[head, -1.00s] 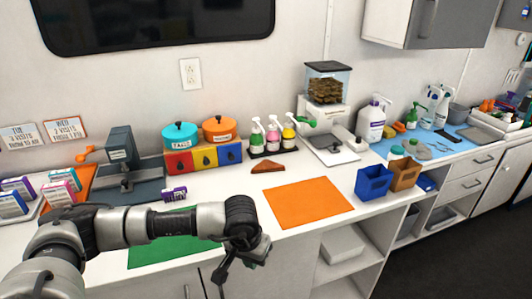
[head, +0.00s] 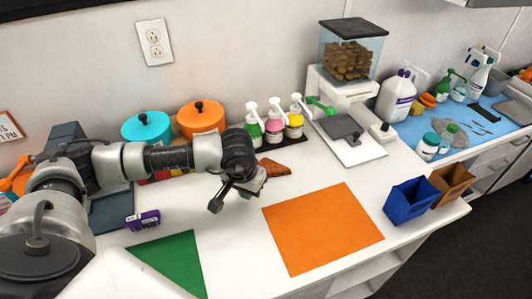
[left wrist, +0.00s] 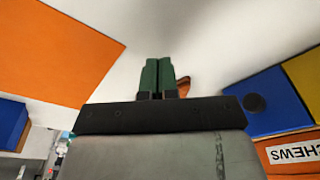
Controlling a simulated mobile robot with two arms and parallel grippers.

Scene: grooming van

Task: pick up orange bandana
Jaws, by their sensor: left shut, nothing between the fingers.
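The orange bandana (head: 275,167) is a small, folded, brownish-orange triangle lying on the white counter, in front of the pump bottles. In the left wrist view, part of the bandana (left wrist: 185,84) shows just right of the fingers; the rest is hidden behind them. My left gripper (head: 259,183) is beside the bandana's near-left side in the head view, partly overlapping it. In the left wrist view its green fingers (left wrist: 159,64) are together with nothing between them. I cannot tell whether they touch the bandana. My right gripper is not in view.
A flat orange mat (head: 322,228) and a green mat (head: 178,262) lie on the counter. Pump bottles (head: 274,127) stand behind the bandana, a scale (head: 347,140) to the right. Blue (head: 409,205) and brown bins (head: 451,184) stand at the front right edge.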

